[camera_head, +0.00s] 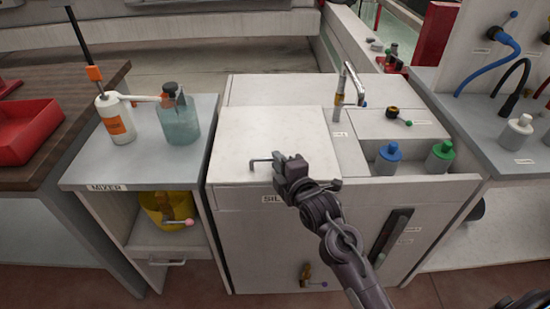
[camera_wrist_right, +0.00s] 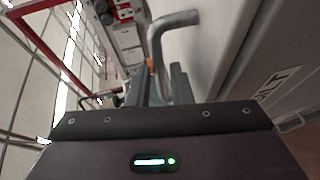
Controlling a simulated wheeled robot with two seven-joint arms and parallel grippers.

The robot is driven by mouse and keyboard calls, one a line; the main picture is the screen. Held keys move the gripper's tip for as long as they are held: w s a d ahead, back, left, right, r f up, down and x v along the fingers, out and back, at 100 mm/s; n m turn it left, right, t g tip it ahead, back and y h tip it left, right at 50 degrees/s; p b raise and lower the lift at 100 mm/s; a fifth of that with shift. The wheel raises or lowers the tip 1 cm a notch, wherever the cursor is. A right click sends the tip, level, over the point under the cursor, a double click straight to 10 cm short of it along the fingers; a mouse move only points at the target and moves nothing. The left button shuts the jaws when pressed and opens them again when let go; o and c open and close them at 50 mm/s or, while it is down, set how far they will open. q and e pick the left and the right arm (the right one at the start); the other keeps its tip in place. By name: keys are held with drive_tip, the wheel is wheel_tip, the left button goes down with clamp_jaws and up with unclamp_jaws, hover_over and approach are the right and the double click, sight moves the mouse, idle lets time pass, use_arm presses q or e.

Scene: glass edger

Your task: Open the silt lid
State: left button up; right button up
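The silt lid (camera_head: 262,128) is a flat white panel on top of the white cabinet, above a label that reads SILT (camera_wrist_right: 278,85). It looks closed and level with the cabinet top. A thin grey bar handle (camera_head: 257,162) stands at its front edge; the bent bar also shows large in the right wrist view (camera_wrist_right: 172,22). My right gripper (camera_head: 289,166) is at the right part of this handle and hides that part. In the wrist view its fingers (camera_wrist_right: 170,84) are right by the bar; whether they grip it is unclear. My left gripper is out of view.
A faucet (camera_head: 345,85) stands behind the lid at the right. Blue-capped (camera_head: 388,157) and green-capped (camera_head: 440,155) bottles sit in the cabinet's right side. The lid's top is clear.

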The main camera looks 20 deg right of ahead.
drive_tip(key=shift+x, duration=0.95)
drive_tip(key=shift+w+f, duration=0.1)
clamp_jaws()
